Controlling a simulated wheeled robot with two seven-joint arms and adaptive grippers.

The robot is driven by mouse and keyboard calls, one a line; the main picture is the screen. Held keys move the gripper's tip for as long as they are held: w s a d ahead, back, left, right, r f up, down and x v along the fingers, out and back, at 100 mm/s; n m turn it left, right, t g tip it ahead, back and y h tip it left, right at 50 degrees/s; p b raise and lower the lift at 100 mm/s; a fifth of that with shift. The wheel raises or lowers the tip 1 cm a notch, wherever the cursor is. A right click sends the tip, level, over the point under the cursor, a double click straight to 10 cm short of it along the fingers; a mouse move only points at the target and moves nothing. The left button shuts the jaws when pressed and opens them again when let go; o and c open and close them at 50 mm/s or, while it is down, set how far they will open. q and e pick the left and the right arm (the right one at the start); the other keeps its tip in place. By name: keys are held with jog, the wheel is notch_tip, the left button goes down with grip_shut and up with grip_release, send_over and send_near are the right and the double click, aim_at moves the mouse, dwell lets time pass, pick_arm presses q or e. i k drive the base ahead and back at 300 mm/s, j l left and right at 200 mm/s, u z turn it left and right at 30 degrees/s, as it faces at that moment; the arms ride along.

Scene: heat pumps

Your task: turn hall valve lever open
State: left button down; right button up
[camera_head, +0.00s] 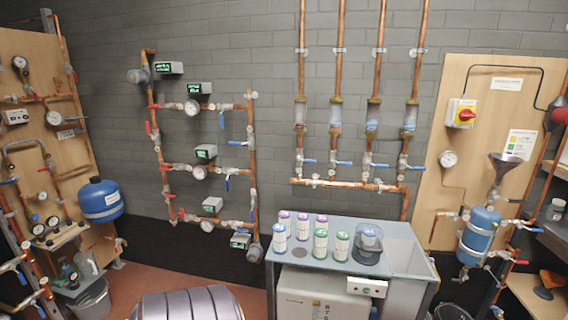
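Several valves with lever handles show on the copper pipework, and I cannot tell which one is the hall valve lever. On the left pipe frame (156,130) there is a red lever (148,128) on the left upright. The same frame has a blue lever (222,121) hanging down from the upper branch and another blue lever (227,184) hanging from the middle branch. On the centre manifold (350,185), blue levers such as this one (345,162) stick out sideways below the clear cylinders. Neither of my grippers is in view.
A grey bench (400,252) with several canisters (320,243) and a dark round device (369,240) stands below the manifold. Wooden panels with gauges stand at left (70,150) and right (500,75). A blue tank (100,200) is at left. Reddish floor (150,262) shows at lower left.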

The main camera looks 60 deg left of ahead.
aim_at(310, 161)
jog(key=u, duration=1.85)
jog(key=i, duration=0.15)
jog(key=j+u, duration=0.05)
